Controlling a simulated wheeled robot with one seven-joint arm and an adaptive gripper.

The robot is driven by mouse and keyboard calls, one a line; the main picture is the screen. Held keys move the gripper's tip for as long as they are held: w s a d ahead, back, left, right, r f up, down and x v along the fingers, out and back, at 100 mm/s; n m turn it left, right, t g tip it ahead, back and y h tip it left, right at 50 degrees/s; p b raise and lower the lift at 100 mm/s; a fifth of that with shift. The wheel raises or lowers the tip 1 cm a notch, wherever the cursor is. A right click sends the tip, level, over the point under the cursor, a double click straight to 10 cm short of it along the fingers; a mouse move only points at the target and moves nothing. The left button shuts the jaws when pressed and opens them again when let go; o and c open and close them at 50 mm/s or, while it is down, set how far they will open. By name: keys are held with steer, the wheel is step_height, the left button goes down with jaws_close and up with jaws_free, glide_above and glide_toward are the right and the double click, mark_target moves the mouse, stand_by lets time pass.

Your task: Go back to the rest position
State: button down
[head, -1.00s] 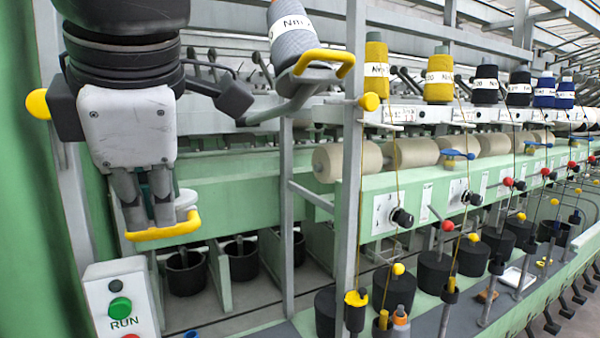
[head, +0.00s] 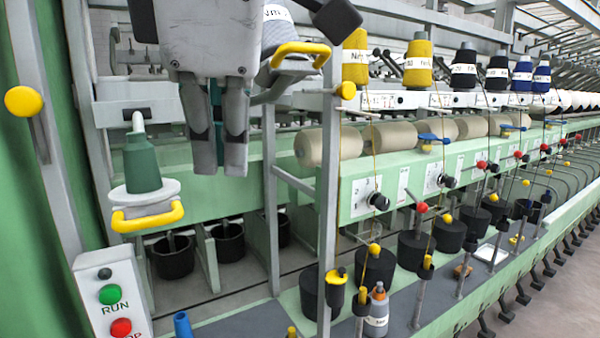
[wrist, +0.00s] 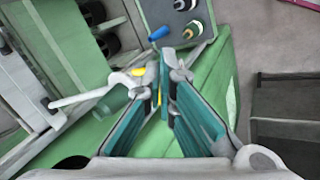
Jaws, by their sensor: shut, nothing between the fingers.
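My gripper (head: 219,165) hangs pointing down in the upper middle of the head view, with its fingers together and nothing between them. It is right of the green-grey bobbin (head: 142,165) on the yellow-handled holder (head: 148,217), apart from it in the picture. The upper part of my gripper covers part of a labelled grey bobbin (head: 285,22) and its holder. In the wrist view my gripper (wrist: 165,68) shows its teal-lined fingers converging, with no object held.
The control box (head: 115,298) with green RUN and red buttons stands at lower left. A grey upright post (head: 328,200) rises right of my gripper. The spinning frame (head: 400,185) extends right, with yellow bobbins (head: 418,65) above. Grey floor (head: 570,290) is open at lower right.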

steer(key=w+d+f+m+h, duration=0.1)
steer(key=d+f+m, duration=0.4)
steer(key=d, duration=0.3)
steer(key=d+f+m+h, duration=0.1)
steer(key=d+f+m, duration=0.45)
steer(key=d, duration=0.25)
steer(key=s+d+f+m+g, duration=0.1)
steer(key=s+d+f+m, duration=0.5)
steer(key=d+f+m, duration=0.3)
step_height(320, 180, down, 4)
steer(key=shift+s+d+r, duration=0.1)
steer(key=shift+s+d, duration=0.1)
steer(key=shift+d, duration=0.65)
